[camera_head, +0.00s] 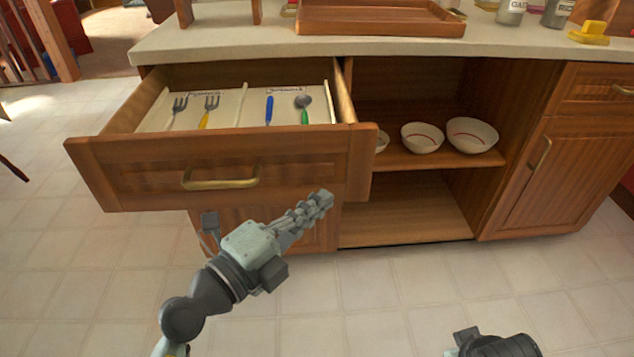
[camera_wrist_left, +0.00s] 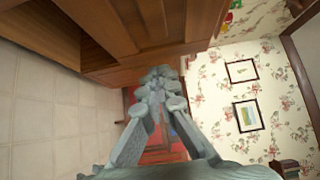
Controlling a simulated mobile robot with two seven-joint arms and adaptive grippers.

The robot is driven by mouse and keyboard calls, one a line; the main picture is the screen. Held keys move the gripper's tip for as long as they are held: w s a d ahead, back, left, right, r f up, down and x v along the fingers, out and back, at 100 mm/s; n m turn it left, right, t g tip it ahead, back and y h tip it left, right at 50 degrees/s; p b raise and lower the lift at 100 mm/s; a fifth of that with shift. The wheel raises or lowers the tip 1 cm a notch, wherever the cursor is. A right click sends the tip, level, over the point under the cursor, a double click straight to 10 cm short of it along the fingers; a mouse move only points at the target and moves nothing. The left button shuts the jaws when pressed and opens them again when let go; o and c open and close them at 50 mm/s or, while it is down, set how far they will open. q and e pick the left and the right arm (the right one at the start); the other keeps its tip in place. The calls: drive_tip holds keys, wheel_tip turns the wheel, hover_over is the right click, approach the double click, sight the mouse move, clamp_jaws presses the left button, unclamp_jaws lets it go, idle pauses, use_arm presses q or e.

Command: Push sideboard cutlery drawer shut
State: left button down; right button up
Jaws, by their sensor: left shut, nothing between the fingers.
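The sideboard's cutlery drawer (camera_head: 130,167) is pulled open in the head view, with a wooden front and a brass handle (camera_head: 221,178). Inside its light liner (camera_head: 225,113) lie forks (camera_head: 210,108) on the left, and a blue-handled piece (camera_head: 269,109) and a green-handled spoon (camera_head: 304,108) on the right of a divider. My left gripper (camera_head: 324,199) is shut and empty, just below and in front of the right part of the drawer front; contact cannot be told. Its closed fingers also show in the left wrist view (camera_wrist_left: 158,75). The right gripper's fingers are not visible; only a dark arm part shows at the bottom.
White bowls (camera_head: 472,135) stand on the shelf of the open compartment right of the drawer. A wooden tray (camera_head: 380,19), jars (camera_head: 511,11) and a yellow object (camera_head: 590,33) are on the countertop (camera_head: 230,42). A closed cabinet door (camera_head: 545,175) is at the right. The tiled floor in front is clear.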

sight(332, 173)
use_arm(q)
drive_tip(key=w, duration=0.3)
drive_tip(key=shift+w+d, duration=0.15)
drive_tip(key=shift+w, duration=0.5)
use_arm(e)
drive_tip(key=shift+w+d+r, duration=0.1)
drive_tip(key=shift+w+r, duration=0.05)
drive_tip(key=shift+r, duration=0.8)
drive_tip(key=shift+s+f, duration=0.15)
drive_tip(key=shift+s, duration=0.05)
use_arm(q)
drive_tip(key=shift+w, duration=0.15)
